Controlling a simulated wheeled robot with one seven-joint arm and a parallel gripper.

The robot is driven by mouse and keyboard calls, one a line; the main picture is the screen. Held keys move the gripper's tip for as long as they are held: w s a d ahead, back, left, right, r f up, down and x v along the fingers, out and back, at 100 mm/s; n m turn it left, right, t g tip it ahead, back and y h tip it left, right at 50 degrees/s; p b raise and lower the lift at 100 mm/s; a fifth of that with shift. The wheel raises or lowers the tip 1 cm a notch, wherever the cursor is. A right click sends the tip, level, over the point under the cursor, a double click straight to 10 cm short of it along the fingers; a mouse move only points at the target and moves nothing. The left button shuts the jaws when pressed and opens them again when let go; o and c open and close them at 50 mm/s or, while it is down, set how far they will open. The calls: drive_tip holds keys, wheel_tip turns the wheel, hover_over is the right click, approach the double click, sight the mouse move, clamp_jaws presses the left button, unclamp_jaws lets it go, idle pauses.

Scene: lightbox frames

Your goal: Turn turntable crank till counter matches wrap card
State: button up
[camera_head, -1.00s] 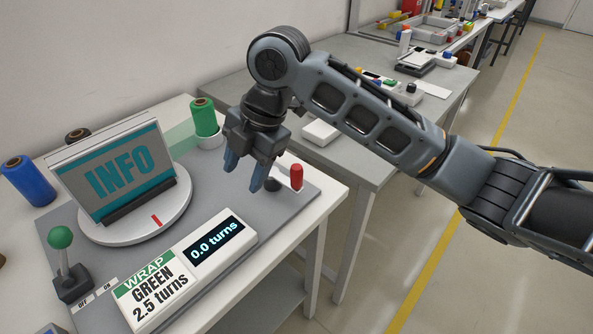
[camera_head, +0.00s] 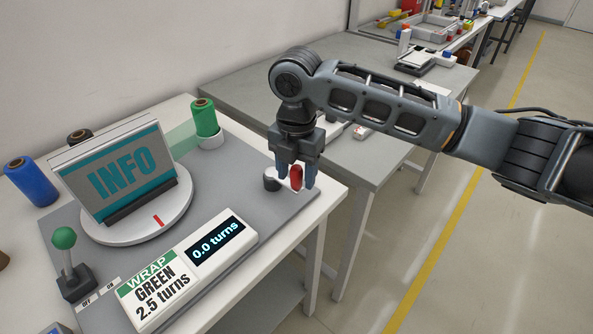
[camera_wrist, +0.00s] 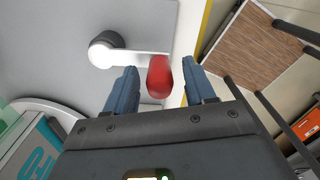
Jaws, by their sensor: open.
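The turntable (camera_head: 104,236) carries an upright box marked INFO (camera_head: 120,175), with a red mark at its front edge. The crank's red handle (camera_head: 296,177) stands between the fingers of my open gripper (camera_head: 297,180). In the wrist view the red handle (camera_wrist: 160,78) lies between my two blue fingertips (camera_wrist: 160,84), with a gap on each side. The crank arm (camera_wrist: 140,57) runs left to a dark hub (camera_wrist: 106,44). The counter (camera_head: 217,240) reads 0.0 turns. The wrap card (camera_head: 152,290) reads WRAP GREEN 2.5 turns.
A green film roll (camera_head: 205,120) stands behind the turntable, its translucent film reaching towards the box. A blue roll (camera_head: 30,182) stands at far left. A green-knobbed lever (camera_head: 65,240) stands front left beside OFF and ON labels. A grey table (camera_head: 262,97) stands behind.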

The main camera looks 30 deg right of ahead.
drive_tip(key=shift+f, duration=0.3)
clamp_jaws()
idle(0.4)
